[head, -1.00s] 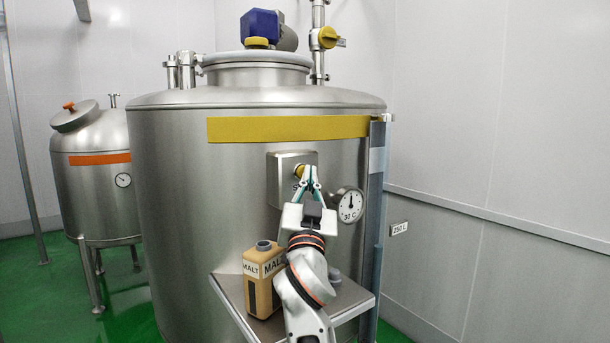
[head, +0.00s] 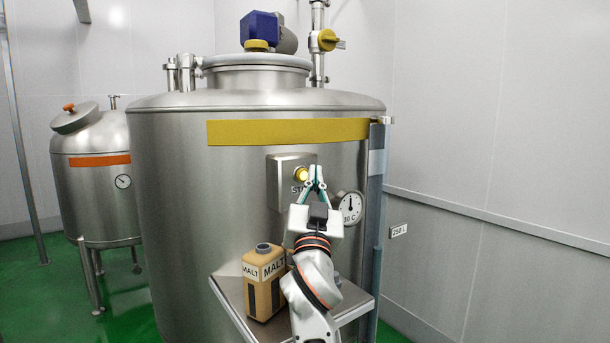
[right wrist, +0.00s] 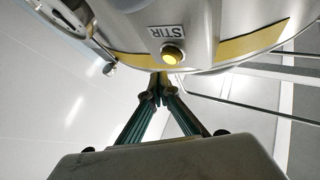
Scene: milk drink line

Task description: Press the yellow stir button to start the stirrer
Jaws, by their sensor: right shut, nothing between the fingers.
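The yellow stir button (head: 301,174) sits on a square steel panel (head: 280,182) on the front of the big steel tank (head: 200,200). It looks brightly lit. In the right wrist view the yellow button (right wrist: 172,56) shows below a label reading STIR (right wrist: 168,31). My right gripper (head: 316,170) is shut and empty. Its tips are just right of the button in the head view and appear apart from it. In the right wrist view the closed fingertips (right wrist: 160,78) lie just below the button. My left gripper is not in view.
A temperature dial (head: 350,206) is right of my gripper. A MALT jug (head: 264,283) stands on a steel shelf (head: 232,291) below the panel. A clear upright tube (head: 375,210) runs down the tank's right side. A smaller tank (head: 92,190) stands at left.

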